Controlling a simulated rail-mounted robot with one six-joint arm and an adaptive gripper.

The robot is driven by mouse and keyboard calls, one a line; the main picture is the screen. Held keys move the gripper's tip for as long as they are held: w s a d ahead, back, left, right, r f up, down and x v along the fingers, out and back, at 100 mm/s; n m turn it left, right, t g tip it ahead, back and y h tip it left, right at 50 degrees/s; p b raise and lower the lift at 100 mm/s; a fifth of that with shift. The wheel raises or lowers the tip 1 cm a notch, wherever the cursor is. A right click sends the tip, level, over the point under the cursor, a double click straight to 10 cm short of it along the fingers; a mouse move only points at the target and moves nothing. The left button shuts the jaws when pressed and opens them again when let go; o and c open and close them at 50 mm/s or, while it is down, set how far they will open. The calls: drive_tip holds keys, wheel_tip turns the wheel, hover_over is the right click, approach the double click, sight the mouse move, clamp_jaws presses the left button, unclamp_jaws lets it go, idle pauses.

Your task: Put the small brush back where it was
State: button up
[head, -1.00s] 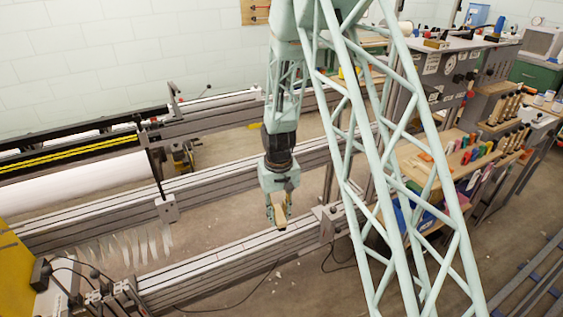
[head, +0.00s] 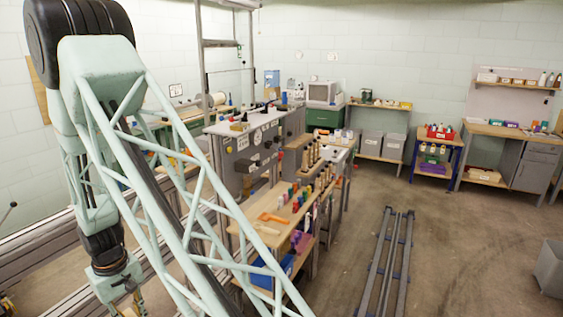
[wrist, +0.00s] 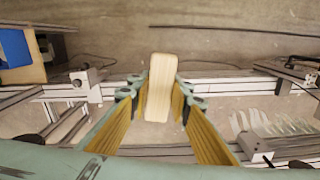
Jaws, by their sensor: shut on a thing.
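In the wrist view, a pale wooden piece (wrist: 160,85), which looks like the small brush's back or handle, sits between the fingertips of my gripper (wrist: 160,98). The gripper is shut on it. No bristles can be made out. The piece is held in the air above the machine's rails. In the head view, my gripper (head: 128,300) is at the lower left, partly cut off by the bottom edge, and the brush can hardly be told there.
A wooden bench (head: 262,232) with colored spools and an orange tool stands right of my arm. A grey cabinet (head: 245,150) is behind it. Floor rails (head: 385,255) lie at right, with open floor around them. Machine rails (head: 40,240) run under the gripper.

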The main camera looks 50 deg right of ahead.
drive_tip(key=shift+r+p, duration=3.6)
drive_tip(key=shift+r, duration=0.5)
drive_tip(key=shift+d, duration=0.1)
